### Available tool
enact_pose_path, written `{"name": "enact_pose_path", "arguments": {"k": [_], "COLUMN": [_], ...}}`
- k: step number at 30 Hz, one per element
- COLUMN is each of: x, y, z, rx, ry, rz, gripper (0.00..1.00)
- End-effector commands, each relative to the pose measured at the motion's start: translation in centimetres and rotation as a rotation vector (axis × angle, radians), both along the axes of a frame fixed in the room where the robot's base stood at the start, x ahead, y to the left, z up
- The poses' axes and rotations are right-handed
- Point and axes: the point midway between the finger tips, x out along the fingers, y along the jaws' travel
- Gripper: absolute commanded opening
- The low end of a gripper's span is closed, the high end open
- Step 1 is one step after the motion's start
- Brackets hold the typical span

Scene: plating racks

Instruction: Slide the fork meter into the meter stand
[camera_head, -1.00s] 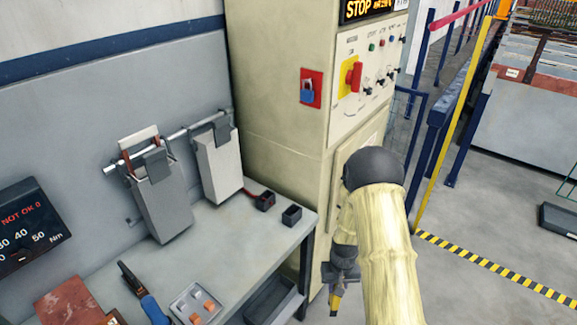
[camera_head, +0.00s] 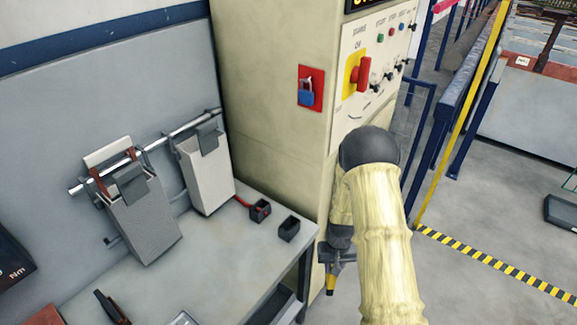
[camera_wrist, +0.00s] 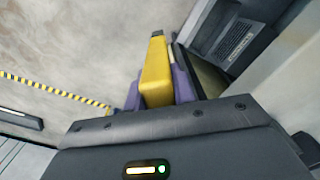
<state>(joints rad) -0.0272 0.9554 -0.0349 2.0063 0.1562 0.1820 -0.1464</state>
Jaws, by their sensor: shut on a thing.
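My gripper (camera_head: 335,258) is shut on the yellow fork meter (camera_head: 331,283), which points downward beside the bench's right end. In the wrist view the meter (camera_wrist: 156,72) sits between the two purple fingers of my gripper (camera_wrist: 158,88). Its lower part is hidden by the gripper body. Two small dark open-topped boxes stand near the right end of the bench. One box (camera_head: 260,210) has a red lead at it; the other box (camera_head: 289,228) stands to its right, nearer the edge. I cannot tell which of them, if either, is the meter stand.
The grey bench (camera_head: 215,262) has clear room in front of the boxes. A grey holder (camera_head: 148,225) and a white holder (camera_head: 205,175) hang from a rail behind. A beige control cabinet (camera_head: 270,100) stands behind the bench's right end. Striped floor tape (camera_head: 490,262) lies at right.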

Motion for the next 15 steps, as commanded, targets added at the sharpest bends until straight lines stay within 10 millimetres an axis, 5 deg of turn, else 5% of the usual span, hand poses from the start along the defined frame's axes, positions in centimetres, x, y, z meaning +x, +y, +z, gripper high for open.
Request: {"name": "enact_pose_path", "arguments": {"k": [15], "x": [0.06], "y": [0.31], "z": [0.75], "rx": [0.000], "ry": [-0.001], "rz": [-0.009], "gripper": [0.00]}}
